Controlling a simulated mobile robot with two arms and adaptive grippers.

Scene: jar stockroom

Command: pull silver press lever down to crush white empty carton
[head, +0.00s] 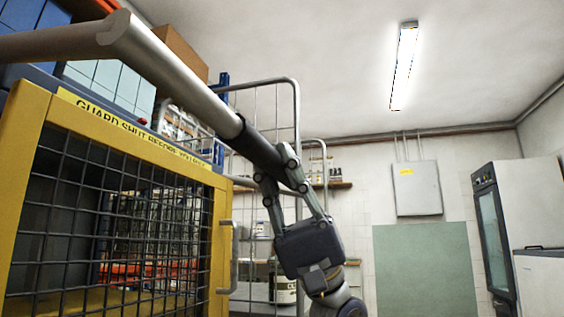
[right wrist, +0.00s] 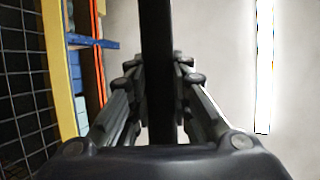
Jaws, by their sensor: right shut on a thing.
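The silver press lever (head: 175,75) slants across the upper left of the head view, down to the right to a black grip. My right gripper (head: 287,178) is shut on the black grip of the lever near its lower right end. In the right wrist view the dark grip (right wrist: 158,70) runs between the fingers of my right gripper (right wrist: 157,85). The yellow-framed mesh guard (head: 110,210) of the press stands at the left below the lever. I cannot make out the white carton in either view. My left gripper is not in view.
A wire rack (head: 270,150) stands behind the gripper. A cardboard box (head: 180,52) sits at upper left. A grey wall cabinet (head: 417,188) and a tall glass-door cabinet (head: 495,240) are at the right. The space right of my gripper looks free.

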